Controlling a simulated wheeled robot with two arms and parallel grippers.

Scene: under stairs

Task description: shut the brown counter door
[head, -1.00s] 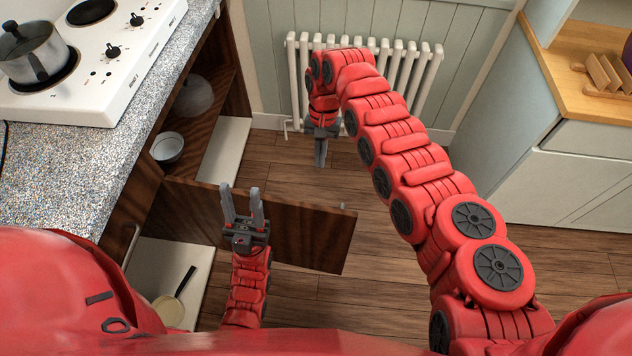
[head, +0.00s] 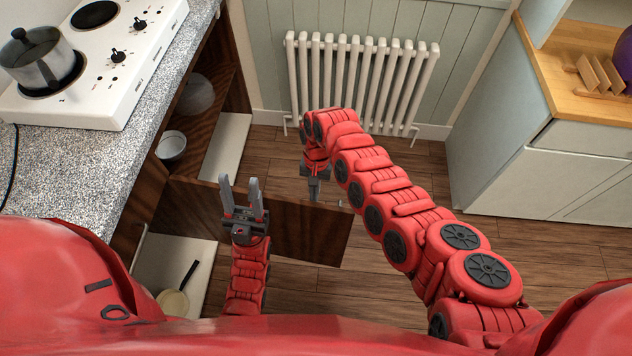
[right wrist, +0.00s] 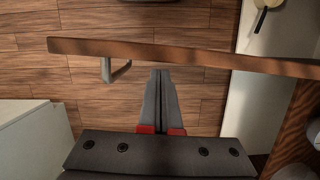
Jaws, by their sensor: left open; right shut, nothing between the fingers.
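The brown counter door (head: 300,232) stands swung open from the counter on the left, sticking out over the floor. Its upper edge runs across the right wrist view (right wrist: 200,55), with a small grey handle (right wrist: 117,70) on the side facing that camera. My right gripper (head: 314,196) is shut and empty, on the radiator side of the door. Its fingertips (right wrist: 160,73) appear close to the door's upper edge; I cannot tell whether they touch. My left gripper (head: 241,184) is open and empty, and in the head view it overlaps the door near its middle.
The open counter holds a white bowl (head: 171,146) and a pan (head: 177,299). A hob (head: 120,75) with a pot (head: 42,62) is on the speckled worktop (head: 70,165). A radiator (head: 360,80) is at the back wall, a pale cabinet (head: 500,155) at right. Floor between is clear.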

